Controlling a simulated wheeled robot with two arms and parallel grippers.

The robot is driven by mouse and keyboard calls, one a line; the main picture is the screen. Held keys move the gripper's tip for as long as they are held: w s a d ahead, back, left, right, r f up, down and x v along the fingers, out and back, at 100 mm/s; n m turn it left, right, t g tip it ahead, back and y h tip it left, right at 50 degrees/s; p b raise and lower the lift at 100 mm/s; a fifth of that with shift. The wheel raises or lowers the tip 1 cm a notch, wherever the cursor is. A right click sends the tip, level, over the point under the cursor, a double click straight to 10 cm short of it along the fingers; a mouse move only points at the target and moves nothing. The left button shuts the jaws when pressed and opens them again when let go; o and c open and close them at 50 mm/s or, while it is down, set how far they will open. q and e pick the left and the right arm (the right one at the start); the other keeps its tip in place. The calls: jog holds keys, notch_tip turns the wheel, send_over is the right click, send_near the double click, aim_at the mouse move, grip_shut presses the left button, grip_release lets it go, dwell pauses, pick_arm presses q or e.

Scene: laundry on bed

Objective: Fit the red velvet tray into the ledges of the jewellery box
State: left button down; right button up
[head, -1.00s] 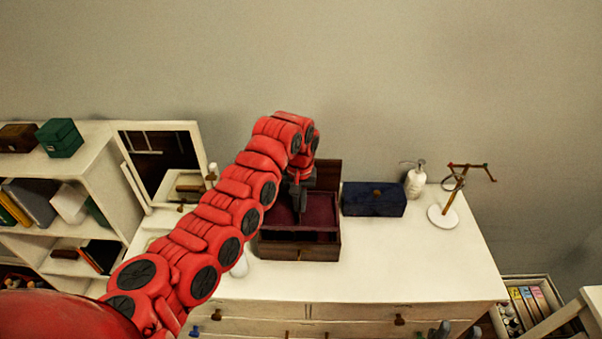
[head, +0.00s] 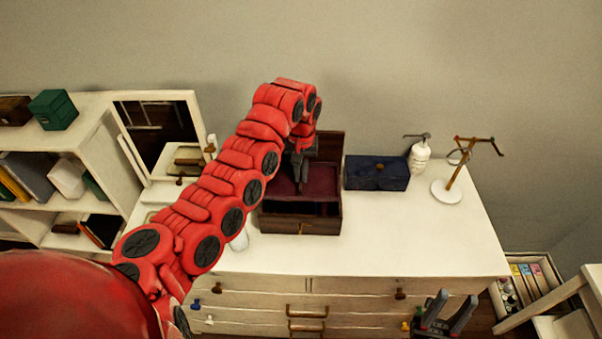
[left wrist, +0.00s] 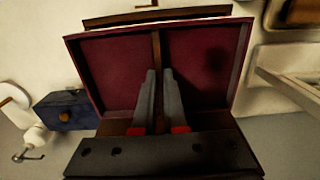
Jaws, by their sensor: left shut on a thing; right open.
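The dark wooden jewellery box (head: 300,225) stands on the white dresser top. The red velvet tray (head: 320,182) is at the box opening, toward its back; a dark gap shows along the front. In the left wrist view the tray (left wrist: 205,65) has two velvet compartments with a wooden divider between them. My left gripper (head: 300,186) points down and is shut on that divider; its fingers also show in the left wrist view (left wrist: 159,85). I cannot tell whether the tray rests on the ledges, which are hidden. My right gripper (head: 455,300) is open and empty in front of the dresser.
A navy box (head: 376,175) stands close to the right of the jewellery box. A white pump bottle (head: 419,157) and a jewellery stand (head: 450,190) are farther right. A mirror (head: 160,135) stands at left. The dresser top at front right is clear.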

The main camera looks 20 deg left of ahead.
aim_at(301, 184)
pick_arm(q)
jog(key=shift+w+f+b, duration=0.1)
jog(key=shift+f+b, duration=1.25)
jog(key=shift+f, duration=1)
jog(key=shift+b, duration=0.4)
jog(key=shift+b, duration=0.45)
jog(key=shift+b, duration=0.3)
